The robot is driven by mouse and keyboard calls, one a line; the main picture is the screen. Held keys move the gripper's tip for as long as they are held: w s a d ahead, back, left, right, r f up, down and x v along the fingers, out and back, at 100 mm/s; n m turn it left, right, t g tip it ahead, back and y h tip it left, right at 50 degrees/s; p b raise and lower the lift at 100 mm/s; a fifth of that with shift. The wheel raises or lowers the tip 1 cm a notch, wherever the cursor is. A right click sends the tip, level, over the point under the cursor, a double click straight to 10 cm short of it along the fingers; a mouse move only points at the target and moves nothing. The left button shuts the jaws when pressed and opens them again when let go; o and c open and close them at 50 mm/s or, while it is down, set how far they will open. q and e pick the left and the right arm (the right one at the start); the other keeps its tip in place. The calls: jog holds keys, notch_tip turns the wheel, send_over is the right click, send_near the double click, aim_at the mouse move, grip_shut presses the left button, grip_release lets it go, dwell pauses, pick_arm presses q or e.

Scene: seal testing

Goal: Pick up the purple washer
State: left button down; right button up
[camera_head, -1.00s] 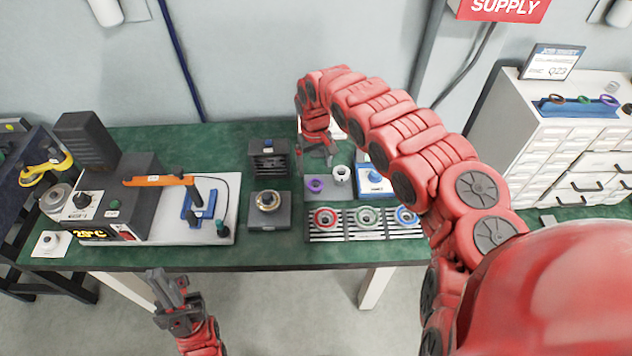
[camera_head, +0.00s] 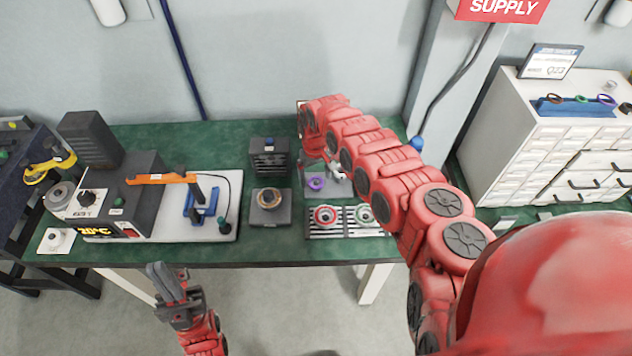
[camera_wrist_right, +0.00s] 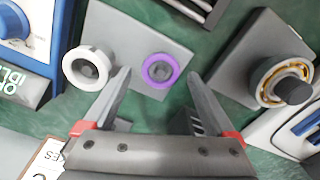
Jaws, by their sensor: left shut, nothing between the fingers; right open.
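The purple washer (camera_head: 316,183) lies on a grey plate (camera_head: 312,193) on the green bench. In the right wrist view the purple washer (camera_wrist_right: 160,69) is a ring around a grey centre on the grey plate (camera_wrist_right: 125,30). My right gripper (camera_wrist_right: 158,75) is open and empty, with its fingers pointing towards the plate, one on each side of the washer in the picture. I cannot tell its height above the plate. In the head view my right arm reaches over the bench to my right gripper (camera_head: 318,165). My left gripper (camera_head: 168,275) is shut and empty in front of the bench.
A white ring (camera_wrist_right: 88,66) sits on the same plate, close to the left finger. A block with a gold-rimmed bearing (camera_head: 268,198) stands left of the plate. A slatted tray (camera_head: 330,233) with coloured rings lies in front. A blue-and-white device (camera_wrist_right: 18,28) stands beside it.

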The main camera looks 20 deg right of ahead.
jog(key=shift+f, duration=0.25)
dwell(0.3)
jog(key=shift+c, duration=0.2)
grip_shut()
dwell(0.4)
jog(key=shift+r, duration=0.1)
